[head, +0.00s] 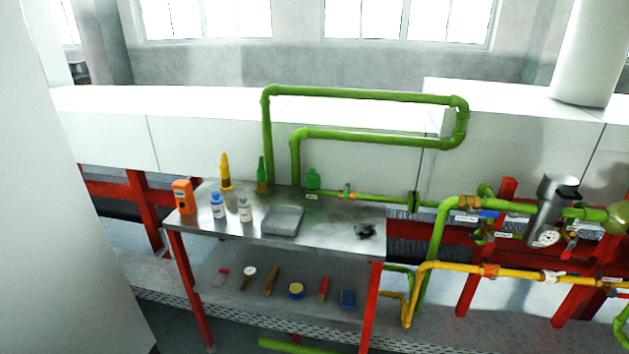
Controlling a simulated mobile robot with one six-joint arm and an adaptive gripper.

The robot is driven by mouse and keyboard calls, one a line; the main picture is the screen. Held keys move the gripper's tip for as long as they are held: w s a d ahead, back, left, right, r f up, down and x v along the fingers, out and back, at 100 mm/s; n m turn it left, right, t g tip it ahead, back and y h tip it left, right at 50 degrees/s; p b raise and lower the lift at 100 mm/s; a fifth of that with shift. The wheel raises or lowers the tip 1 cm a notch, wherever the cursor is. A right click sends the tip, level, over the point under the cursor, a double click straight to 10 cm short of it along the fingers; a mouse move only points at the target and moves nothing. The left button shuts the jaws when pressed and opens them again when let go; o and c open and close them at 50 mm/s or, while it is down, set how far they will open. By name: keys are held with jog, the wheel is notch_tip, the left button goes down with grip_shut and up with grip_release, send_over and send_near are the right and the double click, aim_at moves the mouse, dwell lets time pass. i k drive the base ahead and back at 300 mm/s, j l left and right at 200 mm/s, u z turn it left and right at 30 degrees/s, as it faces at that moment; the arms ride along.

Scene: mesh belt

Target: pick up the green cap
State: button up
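A small green object (313,180) with a narrow top stands at the back edge of the metal table (335,222); it may be the green cap, but it is too small to tell. A green bottle-like object (262,175) stands to its left, partly merging with the green pipe behind. My gripper is not in view.
On the table stand an orange device (183,197), a yellow cone-shaped item (225,172), two bottles (218,205), a grey tray (283,221) and a dark item (365,231). Green pipes (370,135) rise behind. Several tools lie on the lower shelf (255,297).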

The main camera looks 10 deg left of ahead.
aim_at(313, 179)
jog(key=i+j+z, duration=0.1)
jog(key=i+j, duration=0.15)
jog(key=i+j+z, duration=0.1)
jog(key=j, duration=0.3)
jog(key=i+j+z, duration=0.1)
jog(key=i+j, duration=0.25)
jog(key=i+j+z, duration=0.1)
jog(key=j, duration=0.25)
jog(key=i+j, duration=0.3)
jog(key=i+j+z, duration=0.15)
jog(key=j, duration=0.35)
jog(key=i+j+z, duration=0.1)
jog(key=j, duration=0.3)
jog(key=i+j+z, duration=0.1)
jog(key=i+j, duration=0.15)
jog(key=j, duration=0.15)
